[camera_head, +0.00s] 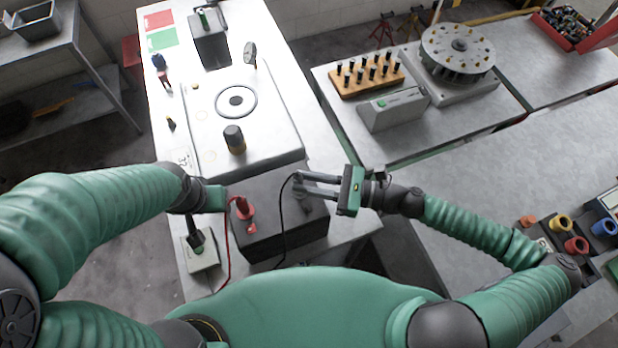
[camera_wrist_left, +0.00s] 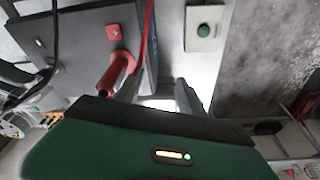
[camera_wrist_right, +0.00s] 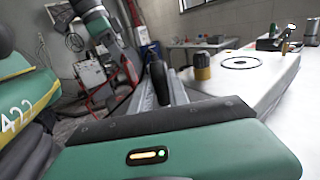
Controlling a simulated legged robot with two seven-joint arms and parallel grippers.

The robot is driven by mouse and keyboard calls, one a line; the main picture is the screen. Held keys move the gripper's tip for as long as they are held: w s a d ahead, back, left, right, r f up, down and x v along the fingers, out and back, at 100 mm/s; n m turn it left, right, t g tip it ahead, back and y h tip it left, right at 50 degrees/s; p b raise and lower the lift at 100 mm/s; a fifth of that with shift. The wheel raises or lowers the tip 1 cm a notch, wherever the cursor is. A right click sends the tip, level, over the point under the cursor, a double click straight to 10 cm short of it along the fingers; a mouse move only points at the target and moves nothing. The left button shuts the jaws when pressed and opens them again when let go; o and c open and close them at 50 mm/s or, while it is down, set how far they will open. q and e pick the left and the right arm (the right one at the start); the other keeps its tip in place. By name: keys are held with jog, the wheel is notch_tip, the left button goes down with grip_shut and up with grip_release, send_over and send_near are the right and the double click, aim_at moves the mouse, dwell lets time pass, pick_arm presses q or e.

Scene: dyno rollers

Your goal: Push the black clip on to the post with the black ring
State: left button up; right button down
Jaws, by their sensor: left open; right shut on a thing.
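The black clip (camera_wrist_right: 158,82) is between my right gripper's fingers in the right wrist view; its black cable (camera_head: 284,225) hangs down in the head view. My right gripper (camera_head: 299,185) is shut on it above the right part of the dark battery box (camera_head: 262,237). The post with the black ring is hard to make out beneath the fingertips, so I cannot tell whether the clip touches it. A red clip (camera_head: 243,208) with a red cable stands on the box's left part. It also shows in the left wrist view (camera_wrist_left: 117,72). My left gripper (camera_wrist_left: 163,95) is open and empty, left of the box.
A small box with a green button (camera_head: 200,252) sits left of the battery box; it also shows in the left wrist view (camera_wrist_left: 203,28). Behind is a white machine top with a dark knob (camera_head: 234,139). A side table (camera_head: 455,120) stands at the right.

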jog(key=shift+d, duration=0.15)
jog(key=shift+f, duration=0.25)
jog(key=shift+f, duration=0.35)
dwell(0.3)
jog(key=c, duration=1.2)
grip_release()
jog(key=p+v, duration=0.1)
jog(key=v, duration=1.6)
jog(key=shift+p, duration=0.35)
